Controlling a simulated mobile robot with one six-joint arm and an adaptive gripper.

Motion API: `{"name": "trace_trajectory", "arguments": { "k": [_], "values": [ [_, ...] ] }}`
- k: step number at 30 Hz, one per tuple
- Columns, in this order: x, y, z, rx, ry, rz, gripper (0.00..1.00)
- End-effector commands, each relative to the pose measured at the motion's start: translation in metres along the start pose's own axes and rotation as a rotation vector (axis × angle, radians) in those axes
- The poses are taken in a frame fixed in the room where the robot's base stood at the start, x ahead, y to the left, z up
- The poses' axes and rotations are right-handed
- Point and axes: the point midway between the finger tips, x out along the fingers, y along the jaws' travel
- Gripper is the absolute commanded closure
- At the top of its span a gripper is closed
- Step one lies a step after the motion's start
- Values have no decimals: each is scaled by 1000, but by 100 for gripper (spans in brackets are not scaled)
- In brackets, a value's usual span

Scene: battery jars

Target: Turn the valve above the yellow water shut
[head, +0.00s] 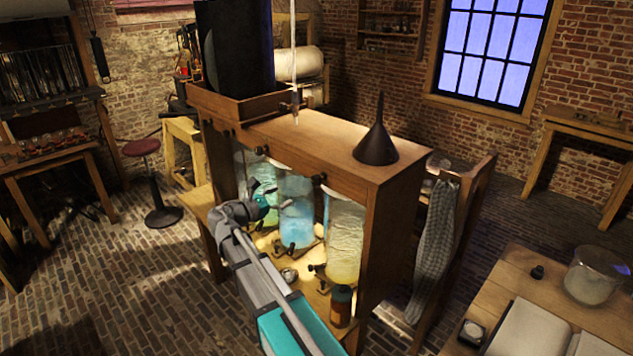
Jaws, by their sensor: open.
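The jar of yellow water (346,243) stands at the right end of the row inside the wooden cabinet. A small dark valve (319,179) sits on the cabinet's top rail, above and a little left of the yellow water. Its handle's angle is too small to tell. My gripper (268,199) is open, at the end of my arm, in front of the left, greenish jar (262,178). It is left of and below that valve, apart from it. My arm hides part of the cabinet's lower left.
A blue-water jar (297,222) stands in the middle. Similar valves (262,150) sit farther left on the rail. A dark funnel (376,138) stands on the cabinet top. A brown bottle (341,305) stands below the yellow jar. A cloth (437,235) hangs at right.

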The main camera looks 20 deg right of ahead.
Motion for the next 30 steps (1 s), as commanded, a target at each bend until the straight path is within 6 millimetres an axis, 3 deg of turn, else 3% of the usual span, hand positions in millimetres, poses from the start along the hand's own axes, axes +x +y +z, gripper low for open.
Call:
{"name": "trace_trajectory", "arguments": {
  "k": [8, 30],
  "values": [
    [26, 0, 0, 1, 0, -2, 12],
    [124, 0, 0, 0, 0, -1, 12]
  ]
}}
